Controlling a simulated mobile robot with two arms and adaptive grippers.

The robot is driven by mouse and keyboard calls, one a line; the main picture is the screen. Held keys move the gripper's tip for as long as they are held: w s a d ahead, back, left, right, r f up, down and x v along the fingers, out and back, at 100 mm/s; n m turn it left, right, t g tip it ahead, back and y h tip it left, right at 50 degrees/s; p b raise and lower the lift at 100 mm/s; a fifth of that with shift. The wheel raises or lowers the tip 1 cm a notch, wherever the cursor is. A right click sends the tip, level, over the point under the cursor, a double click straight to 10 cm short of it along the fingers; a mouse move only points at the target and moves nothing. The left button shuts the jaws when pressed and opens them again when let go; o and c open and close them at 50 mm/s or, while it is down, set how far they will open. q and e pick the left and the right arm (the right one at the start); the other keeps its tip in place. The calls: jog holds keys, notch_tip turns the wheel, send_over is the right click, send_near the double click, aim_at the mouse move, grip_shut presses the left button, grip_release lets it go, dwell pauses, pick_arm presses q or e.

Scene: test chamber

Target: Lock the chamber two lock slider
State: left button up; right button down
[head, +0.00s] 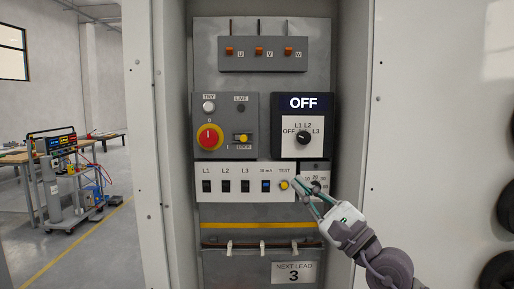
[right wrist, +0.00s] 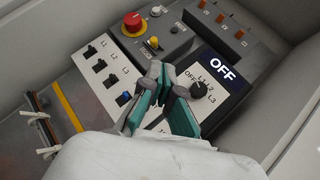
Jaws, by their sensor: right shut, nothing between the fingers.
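The lock slider (head: 242,138) is a small yellow knob in a dark slot on the grey panel, right of the red rotary knob and below the LIVE label. Small lettering beneath it is hard to read. It also shows in the right wrist view (right wrist: 153,43), beyond my fingertips and slightly left. My right gripper (head: 303,189) is shut and empty, in front of the panel's lower right, beside the yellow TEST button. In the right wrist view, its green-padded fingers (right wrist: 161,74) point up toward the panel, apart from the slider. My left gripper is not in view.
The red knob (head: 209,137) sits left of the slider. The OFF display (head: 303,103) with its black selector (head: 303,138) is on the right. Black switches and the TEST button (head: 284,184) lie below. Cabinet walls (head: 352,120) close in both sides.

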jog(key=w+n+h, duration=0.1)
jog(key=w+r+n, duration=0.1)
jog(key=n, duration=0.1)
jog(key=w+d+n+h, duration=0.1)
jog(key=shift+w+r+g+h, duration=0.2)
jog(key=shift+g+h, duration=0.1)
jog(key=shift+a, duration=0.1)
jog(key=p, duration=0.5)
send_near(247, 140)
jog(key=w, duration=0.2)
jog(key=w+r, duration=0.1)
jog(key=w, duration=0.1)
jog(key=shift+a, duration=0.25)
jog(key=shift+a+r+p, duration=0.25)
jog(key=shift+a+p, duration=0.25)
jog(key=shift+a+r+p, duration=0.25)
jog(key=shift+a+p, duration=0.25)
jog(key=shift+s+a+r+p, duration=0.15)
jog(key=shift+a+p, duration=0.2)
jog(key=shift+a, duration=0.3)
